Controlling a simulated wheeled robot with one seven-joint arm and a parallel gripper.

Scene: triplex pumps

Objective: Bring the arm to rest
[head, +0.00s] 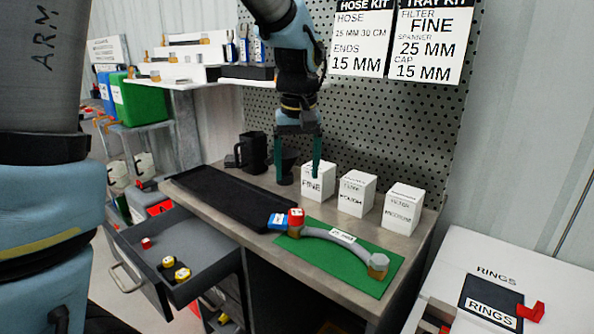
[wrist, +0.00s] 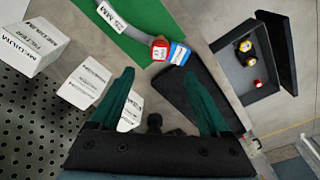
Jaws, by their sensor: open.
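My gripper (head: 298,155) hangs from my arm above the workbench, in front of the pegboard. Its two green fingers are spread apart with nothing between them; they also show in the wrist view (wrist: 166,100). The fingertips are near the white box marked FINE (head: 318,184) and above the black tray (head: 222,197). In the head view the right finger overlaps the FINE box; I cannot tell whether it touches.
Two more filter boxes (head: 356,194) stand right of the FINE box. An open drawer (head: 205,262) juts out at left. Shelves (head: 205,75) hang behind.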

